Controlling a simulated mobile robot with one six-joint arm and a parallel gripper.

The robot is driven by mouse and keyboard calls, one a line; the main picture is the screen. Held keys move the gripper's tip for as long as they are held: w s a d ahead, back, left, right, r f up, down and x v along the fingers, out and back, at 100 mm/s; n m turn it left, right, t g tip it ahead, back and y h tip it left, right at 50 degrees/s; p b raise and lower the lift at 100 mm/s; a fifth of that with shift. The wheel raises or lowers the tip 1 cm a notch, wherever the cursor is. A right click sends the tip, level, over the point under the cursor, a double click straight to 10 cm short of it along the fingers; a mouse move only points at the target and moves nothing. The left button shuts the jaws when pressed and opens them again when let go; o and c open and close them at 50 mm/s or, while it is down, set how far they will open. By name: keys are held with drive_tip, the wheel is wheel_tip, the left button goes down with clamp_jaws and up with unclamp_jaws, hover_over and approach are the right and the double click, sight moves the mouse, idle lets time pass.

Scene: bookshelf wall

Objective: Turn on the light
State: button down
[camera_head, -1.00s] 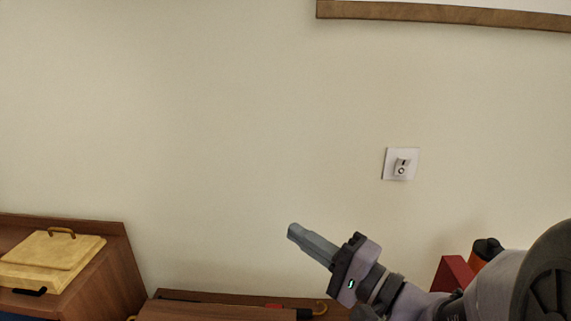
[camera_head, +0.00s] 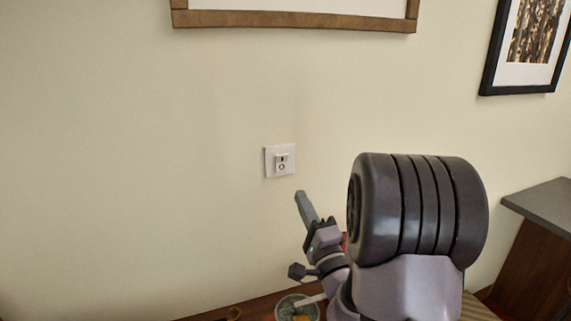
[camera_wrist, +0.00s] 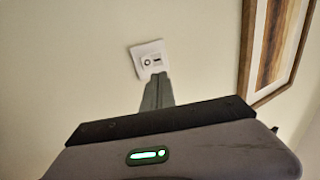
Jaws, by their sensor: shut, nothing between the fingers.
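A white square light switch (camera_head: 280,160) with a small rocker is mounted on the cream wall, near the middle of the head view. It also shows in the wrist view (camera_wrist: 150,59), upper middle, just past my fingertips. My gripper (camera_head: 300,196) is shut and empty, its fingers pointing up toward the wall. In the head view its tips appear just below and right of the switch. In the wrist view the gripper tips (camera_wrist: 160,78) overlap the lower edge of the switch plate. I cannot tell whether they touch it.
A wood-framed board (camera_head: 295,20) hangs above the switch. A black-framed picture (camera_head: 488,75) hangs at the upper right. A dark-topped cabinet (camera_head: 545,205) stands at the right. Below my gripper is a wooden surface (camera_head: 245,306) with a round dish (camera_head: 284,311). The wall left of the switch is clear.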

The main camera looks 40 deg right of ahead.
sight(282, 157)
drive_tip(key=p+x, duration=0.2)
drive_tip(key=x, duration=1)
drive_tip(key=shift+a, duration=0.1)
